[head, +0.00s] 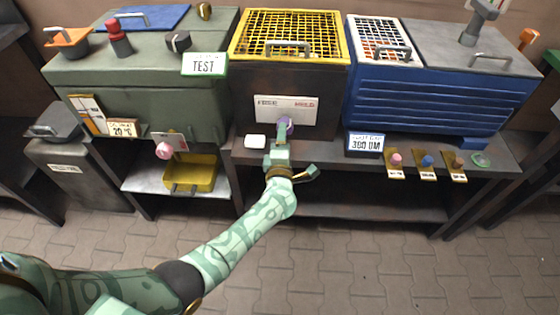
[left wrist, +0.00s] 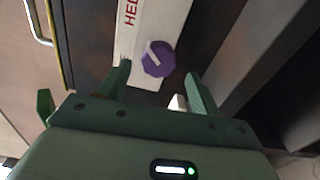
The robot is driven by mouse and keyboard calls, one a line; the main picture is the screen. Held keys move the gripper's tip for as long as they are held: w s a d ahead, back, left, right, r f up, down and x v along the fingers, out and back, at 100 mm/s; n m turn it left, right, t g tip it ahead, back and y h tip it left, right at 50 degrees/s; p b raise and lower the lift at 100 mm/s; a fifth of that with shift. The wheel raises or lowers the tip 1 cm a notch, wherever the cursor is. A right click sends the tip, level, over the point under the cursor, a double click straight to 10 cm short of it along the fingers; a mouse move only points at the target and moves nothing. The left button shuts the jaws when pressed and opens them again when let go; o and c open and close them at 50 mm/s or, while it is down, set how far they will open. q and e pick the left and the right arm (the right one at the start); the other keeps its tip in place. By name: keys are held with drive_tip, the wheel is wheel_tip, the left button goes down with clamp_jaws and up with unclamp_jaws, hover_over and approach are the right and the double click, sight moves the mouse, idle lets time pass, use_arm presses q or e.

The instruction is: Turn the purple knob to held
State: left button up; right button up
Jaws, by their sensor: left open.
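The purple knob (head: 290,122) sits at the lower edge of a white plate (head: 287,108) with red lettering, on the dark front of the yellow-grilled unit. In the left wrist view the knob (left wrist: 158,58) is faceted and has a white pointer line, slanting towards the upper left. The red word "HELD" (left wrist: 130,14) is on the plate above it. My left gripper (head: 284,133) is open in front of the knob and partly covers it in the head view. In the wrist view its fingers (left wrist: 158,75) stand either side of the knob, without visible contact. My right gripper is out of view.
A small white block (head: 255,141) lies on the bench left of my gripper. A display reading "300" (head: 366,144) stands to the right, then several small coloured knobs (head: 427,162). A yellow bin (head: 190,172) is on the lower shelf at left. The floor in front is clear.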

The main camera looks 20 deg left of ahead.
use_arm(q)
drive_tip(key=p+v, duration=0.2)
drive_tip(key=v, duration=0.8)
drive_tip(key=shift+s+p, duration=0.2)
drive_tip(key=shift+p, duration=0.1)
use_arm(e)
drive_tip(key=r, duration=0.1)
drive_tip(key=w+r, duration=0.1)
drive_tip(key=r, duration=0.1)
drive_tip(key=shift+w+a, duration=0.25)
use_arm(q)
drive_tip(key=shift+d, duration=0.1)
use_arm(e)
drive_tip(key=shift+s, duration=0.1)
